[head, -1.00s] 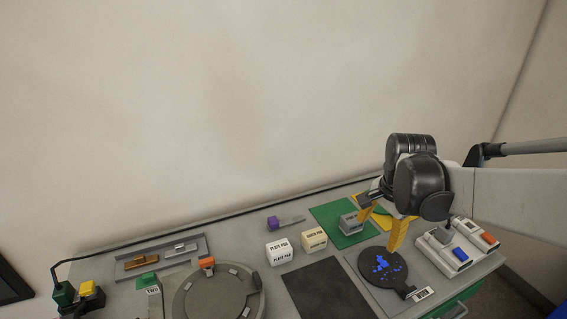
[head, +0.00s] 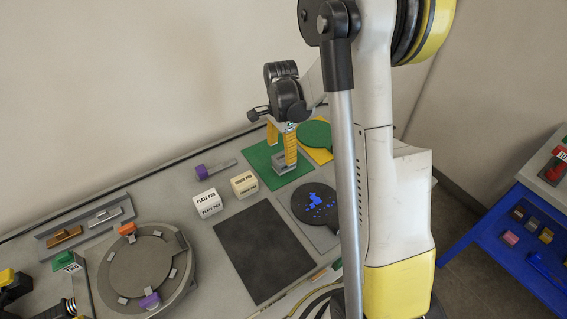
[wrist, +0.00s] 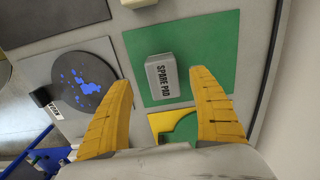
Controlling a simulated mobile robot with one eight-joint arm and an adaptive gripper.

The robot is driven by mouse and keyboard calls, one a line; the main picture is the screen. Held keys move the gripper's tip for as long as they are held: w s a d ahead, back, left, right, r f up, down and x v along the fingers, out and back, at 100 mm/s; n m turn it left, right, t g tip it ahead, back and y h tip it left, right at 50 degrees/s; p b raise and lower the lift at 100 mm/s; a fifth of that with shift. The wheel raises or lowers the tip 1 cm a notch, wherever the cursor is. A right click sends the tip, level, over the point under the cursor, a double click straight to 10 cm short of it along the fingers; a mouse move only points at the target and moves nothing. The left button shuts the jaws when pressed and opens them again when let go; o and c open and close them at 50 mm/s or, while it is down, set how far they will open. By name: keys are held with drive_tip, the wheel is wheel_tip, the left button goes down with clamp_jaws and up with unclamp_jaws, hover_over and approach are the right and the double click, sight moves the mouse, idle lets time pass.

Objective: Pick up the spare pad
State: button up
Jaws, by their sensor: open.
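The spare pad is a grey block (wrist: 162,77) with dark lettering, lying on a green mat (wrist: 215,40) in the wrist view. In the head view the spare pad (head: 281,164) shows partly behind a yellow finger. My gripper (head: 280,147) is open, its fingers pointing down over the mat at the pad. In the wrist view my gripper (wrist: 161,82) has one fingertip left and one right of the pad, with nothing held. Whether the fingertips touch the pad or mat cannot be told.
A dark disc with blue blotches (head: 315,203) lies near the green mat. A green disc (head: 313,134) overlaps a yellow mat (head: 321,155). Two labelled cubes, white (head: 207,203) and cream (head: 244,184), stand to the left. A bare black mat (head: 257,253) lies in front.

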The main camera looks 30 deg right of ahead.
sight(284, 156)
drive_tip(key=f, duration=0.1)
drive_tip(key=f+b, duration=0.1)
drive_tip(key=f, duration=0.1)
drive_tip(key=d+f, duration=0.1)
drive_tip(key=shift+w+d+f, duration=0.1)
drive_tip(key=shift+w+f, duration=0.1)
drive_tip(key=shift+w, duration=0.05)
drive_tip(key=shift+r, duration=0.1)
drive_tip(key=shift+c, duration=0.3)
drive_tip(key=c, duration=1.2)
wheel_tip(284, 156, up, 4)
drive_tip(key=shift+p, duration=0.7)
drive_tip(key=s+d+r+p, duration=0.1)
drive_tip(key=s+r, duration=0.1)
drive_tip(key=s, duration=0.1)
drive_tip(key=s+d+r, duration=0.2)
drive_tip(key=s, duration=0.2)
drive_tip(key=s+d+r+p, duration=0.1)
drive_tip(key=s+r, duration=0.2)
drive_tip(key=shift+s+d+p, duration=0.25)
drive_tip(key=shift+s+p, duration=0.05)
drive_tip(key=shift+s, duration=0.1)
